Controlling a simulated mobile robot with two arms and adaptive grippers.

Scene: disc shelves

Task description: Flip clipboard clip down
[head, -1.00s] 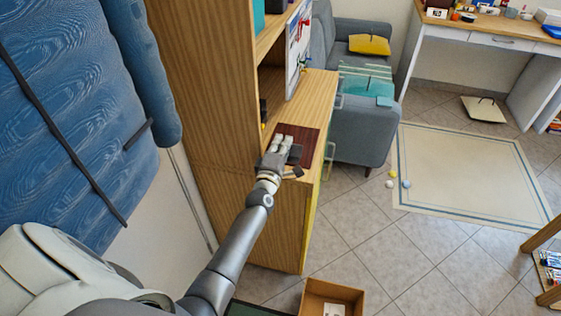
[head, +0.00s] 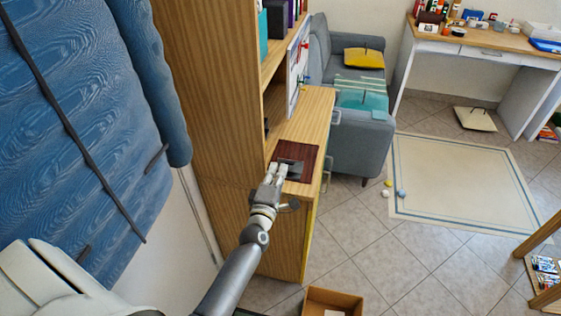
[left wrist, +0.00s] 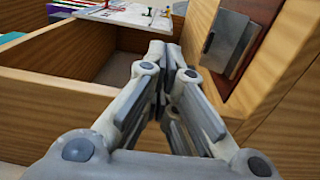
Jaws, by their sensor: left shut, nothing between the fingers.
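A dark red-brown clipboard (head: 308,153) lies on the wooden cabinet ledge, with a dark grey metal clip (head: 291,170) at its near end. In the left wrist view the clip (left wrist: 229,42) shows as a grey plate against the reddish board (left wrist: 254,62), right of the fingers. I cannot tell exactly how far the clip is tilted. My left gripper (head: 276,168) is shut and empty, just left of the clip in the head view. In the left wrist view its fingertips (left wrist: 163,50) are together, apart from the clip. My right gripper is not in view.
The tall wooden shelf (head: 205,90) rises to the left of the ledge (head: 303,118). A whiteboard (head: 298,65) stands at the back of it. A grey sofa (head: 360,145) is beyond, and an open cardboard box (head: 332,300) sits on the floor.

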